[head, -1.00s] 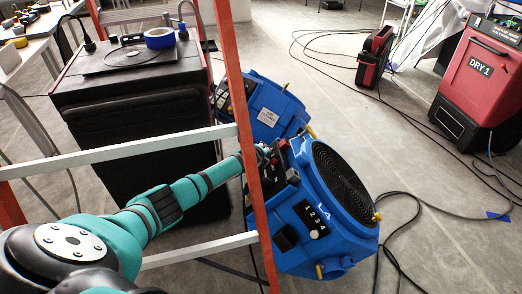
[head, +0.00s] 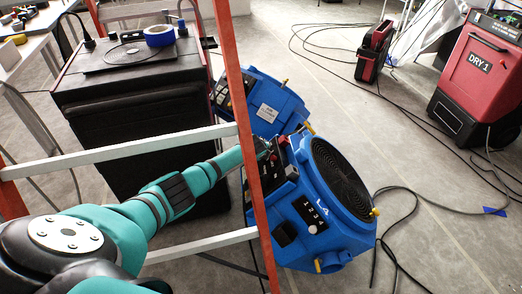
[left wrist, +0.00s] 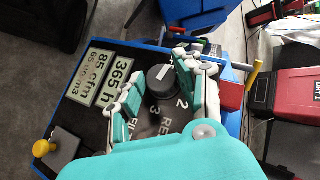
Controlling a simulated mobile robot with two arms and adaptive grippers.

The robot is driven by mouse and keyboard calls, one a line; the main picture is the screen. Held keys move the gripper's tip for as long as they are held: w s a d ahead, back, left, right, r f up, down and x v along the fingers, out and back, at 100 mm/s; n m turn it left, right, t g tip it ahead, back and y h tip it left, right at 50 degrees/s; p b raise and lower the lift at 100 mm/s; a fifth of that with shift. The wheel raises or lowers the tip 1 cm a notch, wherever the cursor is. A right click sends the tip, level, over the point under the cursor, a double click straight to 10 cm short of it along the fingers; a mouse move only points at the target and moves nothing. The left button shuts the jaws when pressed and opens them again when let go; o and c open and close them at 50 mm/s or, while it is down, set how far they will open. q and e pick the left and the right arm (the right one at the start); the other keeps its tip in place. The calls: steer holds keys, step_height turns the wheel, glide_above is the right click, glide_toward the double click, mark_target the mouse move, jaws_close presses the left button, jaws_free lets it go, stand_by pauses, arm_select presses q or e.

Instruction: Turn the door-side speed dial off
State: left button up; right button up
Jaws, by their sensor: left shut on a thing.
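A blue air mover (head: 345,235) with a round black grille stands on the floor behind the orange ladder rail in the head view. Its black control panel shows in the left wrist view (left wrist: 120,125), with a lit display (left wrist: 106,78) reading 365 h and 85 cfm. The black round speed dial (left wrist: 161,84) has a white pointer bar, and the digits 2 and 3 are printed beside it. My left gripper (left wrist: 160,80) is shut on the dial, one finger on each side. In the head view the left gripper (head: 268,150) is small and partly hidden. My right gripper is not in view.
The ladder's orange rail (head: 247,130) and pale rungs (head: 120,152) stand close to my left arm. A second blue air mover (head: 275,105) stands behind. A black cabinet (head: 130,95) is at left, a red DRY 1 machine (head: 460,85) at right. Cables (head: 405,215) cross the floor.

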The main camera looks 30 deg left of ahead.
arm_select(q)
steer(key=o, duration=1.2)
steer(key=shift+a, duration=0.1)
steer(key=shift+c, duration=0.2)
steer(key=v, duration=0.7)
steer(key=shift+s+r, duration=0.2)
